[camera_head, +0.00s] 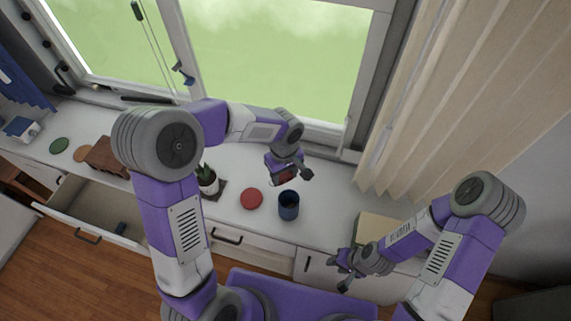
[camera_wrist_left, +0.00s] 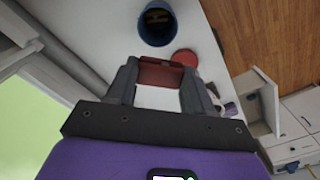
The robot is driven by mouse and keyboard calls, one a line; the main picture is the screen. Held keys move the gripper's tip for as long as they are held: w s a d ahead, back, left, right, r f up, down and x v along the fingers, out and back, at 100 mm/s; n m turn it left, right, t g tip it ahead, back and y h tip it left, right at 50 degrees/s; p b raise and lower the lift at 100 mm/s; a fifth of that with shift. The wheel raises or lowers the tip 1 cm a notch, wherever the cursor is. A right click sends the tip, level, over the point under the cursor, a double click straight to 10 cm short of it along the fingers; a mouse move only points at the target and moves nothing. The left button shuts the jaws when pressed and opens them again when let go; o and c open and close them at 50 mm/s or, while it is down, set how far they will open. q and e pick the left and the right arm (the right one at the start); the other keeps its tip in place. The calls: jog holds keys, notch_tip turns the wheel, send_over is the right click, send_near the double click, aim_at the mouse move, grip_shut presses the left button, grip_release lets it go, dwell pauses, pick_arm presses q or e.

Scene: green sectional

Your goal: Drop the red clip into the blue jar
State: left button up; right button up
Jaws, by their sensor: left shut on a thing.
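The blue jar (camera_head: 288,212) stands upright on the white counter, and it also shows at the top of the left wrist view (camera_wrist_left: 146,33). Something brownish-yellow shows inside it, too small to name. My left gripper (camera_head: 284,178) is shut on the red clip (camera_wrist_left: 160,74), which lies across between its fingertips. In the head view the clip (camera_head: 283,180) is partly hidden by the gripper. The clip is apart from the jar, beyond it toward the window. My right gripper (camera_head: 341,270) is open and empty, low at the counter's front right.
A round red disc (camera_head: 251,199) lies left of the jar, with a potted plant (camera_head: 207,180) further left. A box (camera_head: 378,229) stands to the right. A drawer (camera_head: 100,208) hangs open at left. The window is behind the left gripper.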

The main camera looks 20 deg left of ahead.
pick_arm(q)
jog(key=shift+s+f, duration=0.2)
jog(key=shift+f, duration=0.4)
notch_tip(320, 180, down, 4)
jog(key=b, duration=0.3)
jog(key=shift+f, duration=0.2)
jog(key=o, duration=1.1)
jog(key=shift+c, duration=0.2)
notch_tip(320, 180, up, 8)
jog(key=shift+f, duration=0.15)
